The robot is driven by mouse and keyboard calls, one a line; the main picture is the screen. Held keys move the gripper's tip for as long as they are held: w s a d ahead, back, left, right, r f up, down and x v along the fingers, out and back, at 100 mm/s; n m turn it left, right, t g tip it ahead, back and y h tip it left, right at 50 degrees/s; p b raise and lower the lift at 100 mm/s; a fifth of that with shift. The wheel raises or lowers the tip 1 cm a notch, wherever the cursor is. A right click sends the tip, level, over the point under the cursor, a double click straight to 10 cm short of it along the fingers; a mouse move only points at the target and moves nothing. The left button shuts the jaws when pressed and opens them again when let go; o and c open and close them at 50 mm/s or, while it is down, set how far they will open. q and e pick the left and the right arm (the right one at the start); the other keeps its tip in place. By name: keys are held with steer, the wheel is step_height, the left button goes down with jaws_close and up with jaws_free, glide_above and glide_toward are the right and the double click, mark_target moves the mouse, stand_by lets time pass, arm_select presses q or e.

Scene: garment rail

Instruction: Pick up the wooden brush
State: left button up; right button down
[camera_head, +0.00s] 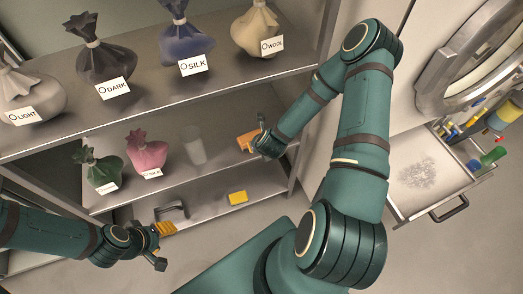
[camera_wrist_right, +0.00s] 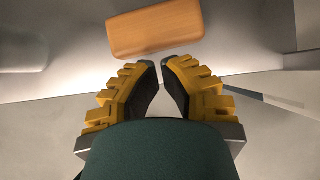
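The wooden brush (camera_wrist_right: 155,27) shows in the right wrist view as a plain orange-brown block with rounded corners, lying on a pale shelf just past my fingertips. In the head view it is a small orange shape (camera_head: 246,140) on the middle shelf, beside my right gripper (camera_head: 261,139). In the wrist view my right gripper (camera_wrist_right: 160,68) has its yellow ribbed fingers apart by a narrow gap, with nothing between them. The brush is not between them. My left gripper (camera_head: 163,240) is at lower left in front of the shelves, its fingers spread and seemingly empty.
A dark green bag (camera_head: 101,172), a pink bag (camera_head: 147,152) and a pale translucent cup (camera_head: 195,151) stand on the middle shelf. Several labelled bags fill the upper shelf (camera_head: 140,105) above. A yellow block (camera_head: 237,198) lies lower down. An open drawer (camera_head: 405,213) is at right.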

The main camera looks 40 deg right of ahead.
mark_target(251, 133)
steer(key=w, duration=0.2)
steer(key=w+d, duration=0.1)
steer(key=w, duration=0.3)
steer(key=shift+w+d, duration=0.2)
steer(key=shift+d, duration=0.05)
steer(key=shift+f+b, duration=0.4)
steer(key=shift+f, duration=0.2)
steer(key=shift+f+b, duration=0.15)
steer(key=shift+b, duration=0.15)
arm_select(q)
steer(key=shift+w+f, duration=0.1)
steer(key=shift+f, duration=0.7)
arm_select(e)
steer(key=shift+s, duration=0.15)
